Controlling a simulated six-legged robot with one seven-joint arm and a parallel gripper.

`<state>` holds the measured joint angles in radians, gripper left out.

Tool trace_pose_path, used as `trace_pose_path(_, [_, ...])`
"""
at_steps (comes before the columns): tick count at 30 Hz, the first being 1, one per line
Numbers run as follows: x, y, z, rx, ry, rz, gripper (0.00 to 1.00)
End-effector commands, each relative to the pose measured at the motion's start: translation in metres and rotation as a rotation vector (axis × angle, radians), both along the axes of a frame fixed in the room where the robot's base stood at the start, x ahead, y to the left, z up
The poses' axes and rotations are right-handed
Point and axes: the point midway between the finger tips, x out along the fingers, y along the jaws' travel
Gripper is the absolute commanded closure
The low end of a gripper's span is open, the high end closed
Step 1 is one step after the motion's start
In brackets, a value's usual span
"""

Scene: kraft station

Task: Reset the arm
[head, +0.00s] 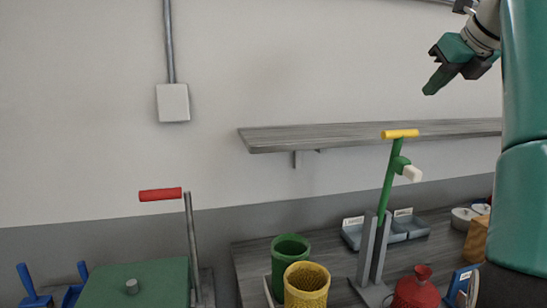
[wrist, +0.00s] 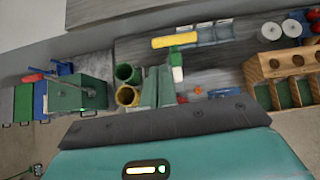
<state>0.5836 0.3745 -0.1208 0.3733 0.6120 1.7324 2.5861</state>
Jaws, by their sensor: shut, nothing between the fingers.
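My gripper (head: 432,88) is at the upper right of the head view, raised in front of the wall and above the shelf. Its green fingers point down and to the left. It is shut and empty. In the wrist view the two green fingers (wrist: 158,75) lie close together over the bench. Nothing touches them.
A grey shelf (head: 370,135) is on the wall. Below stand a green lever with a yellow handle (head: 400,133), a green cup (head: 290,248), a yellow cup (head: 306,283) and a red-handled green box (head: 135,285). A wooden rack (wrist: 285,65) stands right.

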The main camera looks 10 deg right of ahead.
Motion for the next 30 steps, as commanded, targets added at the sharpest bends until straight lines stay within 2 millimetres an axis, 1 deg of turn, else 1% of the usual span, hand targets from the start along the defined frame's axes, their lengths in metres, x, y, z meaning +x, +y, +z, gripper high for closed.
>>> trace_pose_path(4, [-0.001, 0.019, -0.007, -0.121, -0.005, 0.132, 1.00])
trace_pose_path(7, [-0.004, 0.036, -0.020, -0.245, -0.007, 0.265, 1.00])
trace_pose_path(11, [-0.011, 0.061, -0.043, -0.420, -0.009, 0.450, 1.00])
trace_pose_path(14, [-0.021, 0.081, -0.067, -0.556, -0.009, 0.604, 1.00])
trace_pose_path(17, [-0.033, 0.102, -0.095, -0.696, -0.006, 0.766, 1.00])
trace_pose_path(23, [-0.067, 0.143, -0.163, -0.982, -0.005, 1.120, 1.00])
trace_pose_path(29, [-0.112, 0.180, -0.244, -1.269, -0.018, 1.514, 1.00])
trace_pose_path(30, [-0.122, 0.186, -0.262, -1.327, -0.023, 1.596, 1.00])
